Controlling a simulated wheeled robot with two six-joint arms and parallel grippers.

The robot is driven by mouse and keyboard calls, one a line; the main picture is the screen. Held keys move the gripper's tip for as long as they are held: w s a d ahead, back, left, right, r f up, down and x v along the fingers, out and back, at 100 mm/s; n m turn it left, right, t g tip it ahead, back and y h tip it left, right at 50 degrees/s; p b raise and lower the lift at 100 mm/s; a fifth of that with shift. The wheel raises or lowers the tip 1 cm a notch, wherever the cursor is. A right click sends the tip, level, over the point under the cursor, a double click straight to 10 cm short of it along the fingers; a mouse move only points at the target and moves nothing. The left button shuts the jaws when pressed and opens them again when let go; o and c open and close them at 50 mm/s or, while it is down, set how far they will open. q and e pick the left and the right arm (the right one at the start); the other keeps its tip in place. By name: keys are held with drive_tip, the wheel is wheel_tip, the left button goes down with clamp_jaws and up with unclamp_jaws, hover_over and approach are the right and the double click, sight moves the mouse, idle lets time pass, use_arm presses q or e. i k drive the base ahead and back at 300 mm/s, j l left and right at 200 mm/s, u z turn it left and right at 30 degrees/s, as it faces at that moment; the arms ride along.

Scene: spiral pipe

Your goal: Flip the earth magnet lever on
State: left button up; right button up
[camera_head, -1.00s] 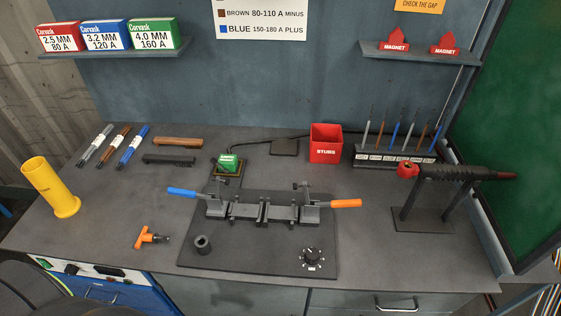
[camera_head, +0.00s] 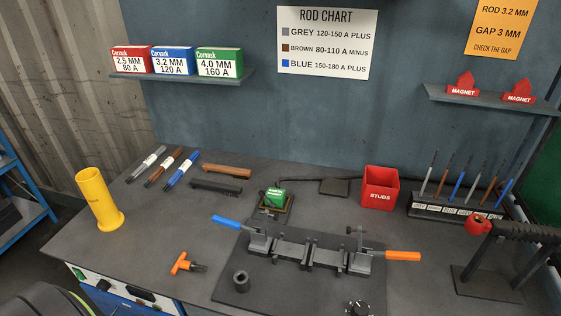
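A small green block (camera_head: 275,197) with white lettering too small to read sits on a dark plate with a yellowish edge (camera_head: 264,212), behind the clamp fixture. A dark cable runs from near it toward the back right. It may be the earth magnet, but I cannot make out a lever on it or its position. Two red pieces marked MAGNET, one on the left (camera_head: 463,86) and one on the right (camera_head: 519,93), stand on the right wall shelf. Neither of my grippers is in view.
A clamp fixture (camera_head: 310,253) with blue (camera_head: 226,221) and orange (camera_head: 403,256) handles lies on the bench. A yellow tube (camera_head: 97,199), an orange-handled tool (camera_head: 181,263), a red STUBS bin (camera_head: 380,188) and a rod rack (camera_head: 455,208) stand around it. The left front bench top is mostly clear.

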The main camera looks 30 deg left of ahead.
sight(261, 193)
drive_tip(key=j+u, duration=0.15)
drive_tip(key=j, duration=0.3)
drive_tip(key=i+j+u, duration=0.2)
drive_tip(key=j, duration=0.2)
drive_tip(key=i+j+u, duration=0.15)
drive_tip(key=j, duration=0.3)
drive_tip(key=k, duration=0.05)
